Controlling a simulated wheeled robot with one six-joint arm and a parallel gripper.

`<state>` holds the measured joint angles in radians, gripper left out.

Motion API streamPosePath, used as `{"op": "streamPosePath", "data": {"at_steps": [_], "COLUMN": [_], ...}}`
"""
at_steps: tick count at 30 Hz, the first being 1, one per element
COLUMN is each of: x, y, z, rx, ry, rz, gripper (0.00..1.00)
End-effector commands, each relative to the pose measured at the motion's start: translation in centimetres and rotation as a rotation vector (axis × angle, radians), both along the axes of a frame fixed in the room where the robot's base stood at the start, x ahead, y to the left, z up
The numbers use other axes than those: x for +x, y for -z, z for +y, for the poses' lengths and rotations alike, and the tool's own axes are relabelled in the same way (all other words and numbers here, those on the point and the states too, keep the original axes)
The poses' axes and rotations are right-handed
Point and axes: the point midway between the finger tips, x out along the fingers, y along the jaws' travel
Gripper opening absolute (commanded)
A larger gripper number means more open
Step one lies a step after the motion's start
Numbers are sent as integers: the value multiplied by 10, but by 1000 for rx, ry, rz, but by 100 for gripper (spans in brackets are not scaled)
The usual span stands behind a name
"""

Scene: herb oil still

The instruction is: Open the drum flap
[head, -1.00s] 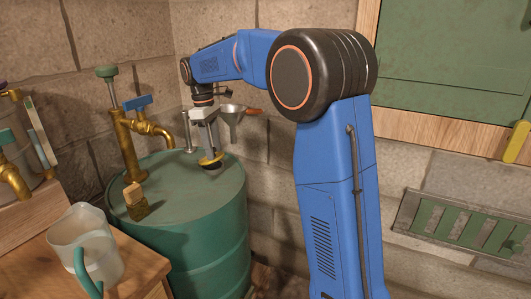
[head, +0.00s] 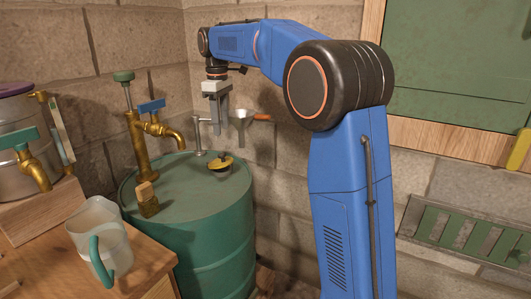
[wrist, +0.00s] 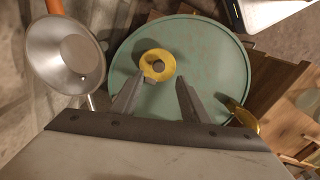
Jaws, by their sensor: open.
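The green drum (head: 200,200) stands against the wall; its round top (wrist: 205,55) shows in the wrist view. On the top, toward the back right, sits the small yellow drum flap (head: 221,165), with a dark part at its middle. In the wrist view the flap (wrist: 147,64) is a yellow round beyond my fingertips. I cannot tell whether it lies flat or is raised. My gripper (head: 219,126) points down above the flap, apart from it. In the wrist view my gripper (wrist: 158,85) is open with nothing between its fingers.
A brass tap pump (head: 138,140) and a brush (head: 147,202) stand on the drum. A metal funnel (head: 241,120) hangs by the wall close behind my gripper. A jug (head: 98,235) stands on the wooden bench at left.

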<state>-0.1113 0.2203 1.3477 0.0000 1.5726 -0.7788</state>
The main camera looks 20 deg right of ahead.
Motion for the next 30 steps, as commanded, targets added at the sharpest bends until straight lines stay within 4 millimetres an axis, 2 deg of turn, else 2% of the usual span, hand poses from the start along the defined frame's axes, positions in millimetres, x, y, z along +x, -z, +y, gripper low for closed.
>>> {"op": "streamPosePath", "data": {"at_steps": [7, 17, 30], "x": [0, 0, -35], "y": [-36, -66, -66], "z": [0, 0, -10], "rx": [0, 0, 4], "ry": [0, 0, 72], "rz": [-1, 0, -33], "gripper": [41, 41, 41]}}
